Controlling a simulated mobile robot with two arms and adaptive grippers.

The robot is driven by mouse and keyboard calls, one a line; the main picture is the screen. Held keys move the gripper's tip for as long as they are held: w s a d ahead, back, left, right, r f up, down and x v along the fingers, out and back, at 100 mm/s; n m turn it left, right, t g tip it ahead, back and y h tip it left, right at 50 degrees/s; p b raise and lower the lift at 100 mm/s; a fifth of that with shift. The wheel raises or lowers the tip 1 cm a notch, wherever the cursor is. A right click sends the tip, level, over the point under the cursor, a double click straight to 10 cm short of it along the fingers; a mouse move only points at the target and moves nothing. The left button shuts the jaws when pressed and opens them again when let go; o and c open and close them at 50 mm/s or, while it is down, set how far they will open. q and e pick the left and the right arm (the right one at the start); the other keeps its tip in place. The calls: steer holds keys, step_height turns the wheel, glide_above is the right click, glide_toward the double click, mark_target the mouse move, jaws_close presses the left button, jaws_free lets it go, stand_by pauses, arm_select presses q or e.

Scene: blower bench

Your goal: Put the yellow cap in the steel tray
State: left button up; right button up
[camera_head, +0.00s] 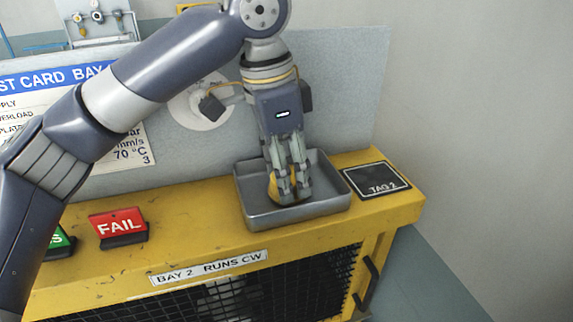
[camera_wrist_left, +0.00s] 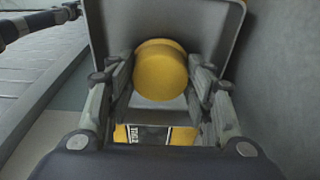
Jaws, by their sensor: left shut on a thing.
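The yellow cap (camera_head: 273,188) is partly hidden behind my left gripper's fingers in the head view. The left wrist view shows it as a round yellow cap (camera_wrist_left: 161,70) between the fingertips. My left gripper (camera_head: 289,190) points down into the steel tray (camera_head: 335,208) and is shut on the cap, within the tray's walls. The tray also shows around the cap in the left wrist view (camera_wrist_left: 110,14). I cannot tell whether the cap touches the tray floor. My right gripper is in neither view.
The tray stands on a yellow bench (camera_head: 190,235). A black TAG 2 plate (camera_head: 378,180) lies right of the tray. A red FAIL sign (camera_head: 118,224) and a partly hidden green sign (camera_head: 58,240) stand to the left. A grey panel rises behind.

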arm_select(q)
steer(key=shift+f, duration=0.1)
steer(key=o, duration=0.6)
steer(key=shift+d, duration=0.1)
steer(key=shift+o, duration=1.3)
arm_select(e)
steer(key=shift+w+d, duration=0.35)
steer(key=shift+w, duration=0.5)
arm_select(q)
steer(key=r, duration=0.1)
steer(key=r+b, duration=0.1)
steer(key=r, duration=0.1)
steer(key=r+b, duration=0.1)
steer(key=r, duration=0.1)
steer(key=shift+a, duration=0.35)
step_height(320, 180, up, 7)
steer(key=a, duration=0.1)
steer(key=shift+s, duration=0.3)
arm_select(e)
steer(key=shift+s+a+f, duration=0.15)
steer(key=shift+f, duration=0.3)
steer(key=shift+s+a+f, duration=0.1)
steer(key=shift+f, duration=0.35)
